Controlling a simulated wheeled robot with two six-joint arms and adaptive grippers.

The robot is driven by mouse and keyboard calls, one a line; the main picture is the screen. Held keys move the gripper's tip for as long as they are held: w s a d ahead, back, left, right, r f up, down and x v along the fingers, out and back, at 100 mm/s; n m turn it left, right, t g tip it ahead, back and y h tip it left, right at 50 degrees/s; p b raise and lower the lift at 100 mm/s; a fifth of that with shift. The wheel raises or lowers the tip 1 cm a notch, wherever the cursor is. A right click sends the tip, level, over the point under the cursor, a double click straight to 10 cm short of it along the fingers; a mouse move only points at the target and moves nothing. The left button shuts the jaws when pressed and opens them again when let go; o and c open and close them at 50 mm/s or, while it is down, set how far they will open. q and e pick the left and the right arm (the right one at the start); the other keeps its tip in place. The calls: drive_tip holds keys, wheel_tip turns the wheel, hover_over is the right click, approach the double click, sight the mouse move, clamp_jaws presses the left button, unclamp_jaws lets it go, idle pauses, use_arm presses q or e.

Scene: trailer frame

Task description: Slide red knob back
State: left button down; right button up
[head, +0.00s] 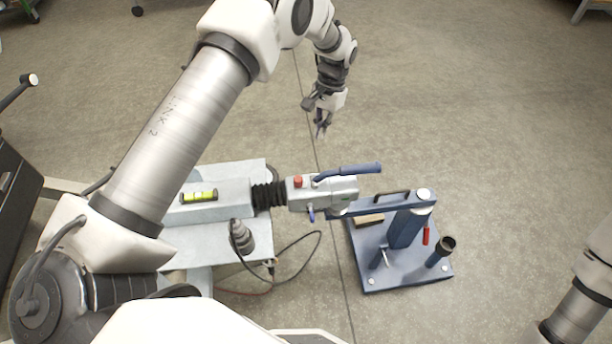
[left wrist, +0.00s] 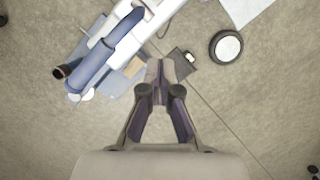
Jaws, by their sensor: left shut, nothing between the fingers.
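The red knob (head: 298,182) sits on top of the grey coupling head (head: 322,192), just left of the blue lever handle (head: 348,171). My left gripper (head: 320,130) is shut and empty. It is beyond the coupling head in the head view, apart from the knob, with its fingers pointing down. In the left wrist view the shut fingers (left wrist: 160,72) show above the floor, with the blue handle (left wrist: 108,50) at the upper left. I cannot make out the red knob in that view. My right gripper is out of view; only part of the right arm shows at lower right.
A black bellows (head: 268,195) joins the coupling head to the grey drawbar, which carries a yellow level (head: 199,196). A blue stand (head: 400,262) with a small red part (head: 425,236) is at the right. A cable (head: 300,262) loops below. Floor beyond is clear.

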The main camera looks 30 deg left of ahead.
sight(300, 182)
use_arm(q)
drive_tip(key=shift+r, duration=0.15)
drive_tip(key=s+f, duration=0.1)
drive_tip(key=f, duration=0.2)
drive_tip(key=s+f, duration=0.2)
drive_tip(key=f, duration=0.1)
drive_tip(key=s+f, duration=0.2)
drive_tip(key=f, duration=0.1)
drive_tip(key=shift+s+a+f, duration=0.15)
drive_tip(key=shift+a+f, duration=0.2)
drive_tip(key=shift+a, duration=0.05)
drive_tip(key=shift+s+p, duration=0.3)
drive_tip(key=shift+s, duration=0.25)
drive_tip(key=shift+w+f, duration=0.1)
